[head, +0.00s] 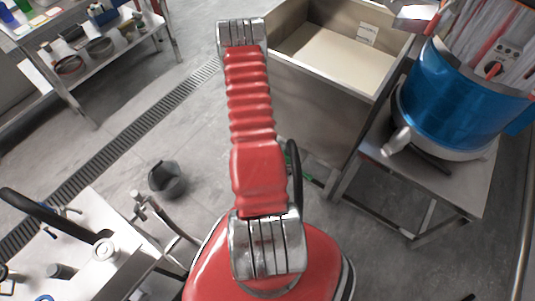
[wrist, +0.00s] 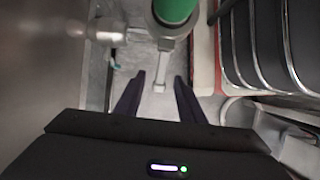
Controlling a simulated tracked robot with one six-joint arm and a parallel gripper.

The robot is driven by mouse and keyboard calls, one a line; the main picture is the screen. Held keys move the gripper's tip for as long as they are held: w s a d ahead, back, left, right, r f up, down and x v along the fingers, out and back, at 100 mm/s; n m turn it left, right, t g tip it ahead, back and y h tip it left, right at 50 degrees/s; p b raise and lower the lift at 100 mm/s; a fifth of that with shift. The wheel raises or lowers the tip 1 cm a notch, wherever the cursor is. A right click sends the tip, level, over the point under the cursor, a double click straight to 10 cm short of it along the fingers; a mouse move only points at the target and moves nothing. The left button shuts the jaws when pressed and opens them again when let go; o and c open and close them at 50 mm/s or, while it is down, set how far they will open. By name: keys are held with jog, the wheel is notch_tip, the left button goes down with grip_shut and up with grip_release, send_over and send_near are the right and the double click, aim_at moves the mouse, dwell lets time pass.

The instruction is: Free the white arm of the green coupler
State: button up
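In the wrist view, a green coupler (wrist: 174,9) is at the top centre, cut off by the frame edge, with a pale grey collar around its lower end. A short white arm (wrist: 164,46) sticks down from the collar toward my gripper (wrist: 160,80). My gripper's two dark fingers are apart, one on each side of the line of the white arm. Nothing is visibly gripped. The head view does not clearly show the coupler or my gripper.
In the wrist view, dark ribbed parts with metal bands (wrist: 262,45) stand close on the right, and a blurred metal fitting (wrist: 105,30) on the left. In the head view, a steel bin (head: 320,105) and a blue drum (head: 455,100) on a stand are ahead right; a black bucket (head: 167,180) is left.

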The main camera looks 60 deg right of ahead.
grip_shut()
dwell(0.3)
jog(key=shift+a, duration=0.1)
